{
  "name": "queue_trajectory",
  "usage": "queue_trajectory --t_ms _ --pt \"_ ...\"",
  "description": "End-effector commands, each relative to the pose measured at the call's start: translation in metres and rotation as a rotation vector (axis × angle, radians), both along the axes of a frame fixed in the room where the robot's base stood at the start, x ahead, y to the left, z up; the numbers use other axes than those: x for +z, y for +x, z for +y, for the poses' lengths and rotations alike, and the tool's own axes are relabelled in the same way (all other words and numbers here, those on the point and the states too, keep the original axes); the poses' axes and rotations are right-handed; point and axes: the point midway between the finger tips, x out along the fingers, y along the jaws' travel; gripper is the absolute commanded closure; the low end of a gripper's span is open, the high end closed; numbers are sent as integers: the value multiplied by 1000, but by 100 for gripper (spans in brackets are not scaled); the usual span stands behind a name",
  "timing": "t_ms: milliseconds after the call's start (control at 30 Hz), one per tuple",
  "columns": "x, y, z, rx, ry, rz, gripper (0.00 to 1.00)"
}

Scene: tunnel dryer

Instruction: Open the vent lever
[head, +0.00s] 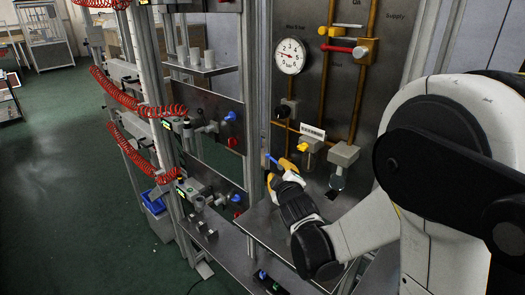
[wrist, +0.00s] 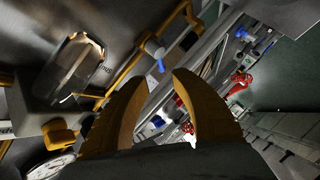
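A small blue lever handle (head: 271,158) shows just beyond my fingertips in the head view. In the wrist view a blue lever (wrist: 155,50) sits on a brass pipe fitting, ahead of the gap between my fingers; it appears to be the vent lever, though no label on it is readable. My gripper (head: 277,169) has yellow fingers and is in front of the lower panel. In the wrist view my gripper (wrist: 160,80) is open with a clear gap and nothing between the fingers. The lever looks apart from both fingers.
A pressure gauge (head: 290,56) and brass pipes are on the panel. A yellow lever (head: 302,147) and a grey valve block (head: 343,155) are close to my gripper. Upper red (head: 338,48) and yellow (head: 332,31) levers are above. A metal shelf (head: 265,225) lies below. The left floor is open.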

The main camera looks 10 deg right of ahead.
Motion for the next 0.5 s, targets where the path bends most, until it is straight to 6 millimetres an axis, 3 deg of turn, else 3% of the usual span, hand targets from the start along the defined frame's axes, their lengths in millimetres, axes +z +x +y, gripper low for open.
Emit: queue_trajectory --t_ms 233,500 --pt "-8 23 1 11 -22 -15 70" --pt "-21 75 -3 10 -22 -14 70"
